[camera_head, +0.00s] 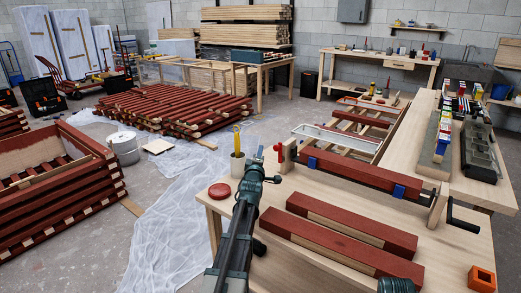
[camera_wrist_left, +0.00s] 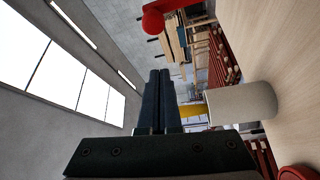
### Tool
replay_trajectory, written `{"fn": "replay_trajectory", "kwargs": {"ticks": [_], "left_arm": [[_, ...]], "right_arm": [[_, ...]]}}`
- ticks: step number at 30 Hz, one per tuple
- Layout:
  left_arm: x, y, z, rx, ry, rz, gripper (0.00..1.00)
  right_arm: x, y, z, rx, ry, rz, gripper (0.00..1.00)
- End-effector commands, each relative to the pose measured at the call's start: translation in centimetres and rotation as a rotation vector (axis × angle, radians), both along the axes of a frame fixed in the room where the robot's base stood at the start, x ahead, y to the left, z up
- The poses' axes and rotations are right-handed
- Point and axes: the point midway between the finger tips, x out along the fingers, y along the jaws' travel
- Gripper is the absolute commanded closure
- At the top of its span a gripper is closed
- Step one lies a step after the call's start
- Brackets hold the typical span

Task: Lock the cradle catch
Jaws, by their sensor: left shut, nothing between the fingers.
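The cradle on the workbench holds a red-painted batten (camera_head: 362,170) lying lengthwise, with blue pieces (camera_head: 399,191) on it. A red catch part (camera_head: 279,152) stands at the cradle's left end, beside a pale upright block. A red round knob (camera_wrist_left: 153,22) shows at the top of the left wrist view, apart from the fingers. My left gripper (camera_head: 258,154) is just left of the cradle's left end, with its fingers (camera_wrist_left: 159,88) shut together and empty. I cannot tell whether the catch is locked.
A pale cup (camera_head: 237,167) with a yellow item stands close to my left gripper; the cup (camera_wrist_left: 242,103) also shows in the left wrist view. A red disc (camera_head: 219,191) lies near the bench edge. Two loose battens (camera_head: 330,250) lie in front. A black crank (camera_head: 462,217) projects at right.

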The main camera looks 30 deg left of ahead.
Motion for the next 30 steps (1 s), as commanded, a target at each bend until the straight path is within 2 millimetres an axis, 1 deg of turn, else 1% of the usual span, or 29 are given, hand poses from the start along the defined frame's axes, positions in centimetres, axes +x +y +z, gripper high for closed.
{"fn": "replay_trajectory", "kwargs": {"ticks": [1, 6, 10, 14, 30], "left_arm": [[-1.2, -0.5, -0.1, 0.000, 0.000, 0.000, 1.00], [-4.2, -1.9, -0.3, 0.000, 0.000, 0.000, 1.00], [-5.6, -2.5, -0.4, 0.000, 0.000, 0.000, 1.00], [-6.0, -2.7, -0.4, 0.000, 0.000, 0.000, 1.00], [-5.9, -2.6, -0.4, 0.000, 0.000, 0.000, 1.00]], "right_arm": [[0.0, 0.0, -0.1, 0.000, 0.000, 0.000, 0.41], [0.0, 0.0, -0.3, 0.000, 0.000, 0.000, 0.41], [0.0, 0.0, -0.4, 0.000, 0.000, 0.000, 0.41], [0.0, 0.0, -0.4, 0.000, 0.000, 0.000, 0.41], [0.0, 0.0, -0.4, 0.000, 0.000, 0.000, 0.41]]}}
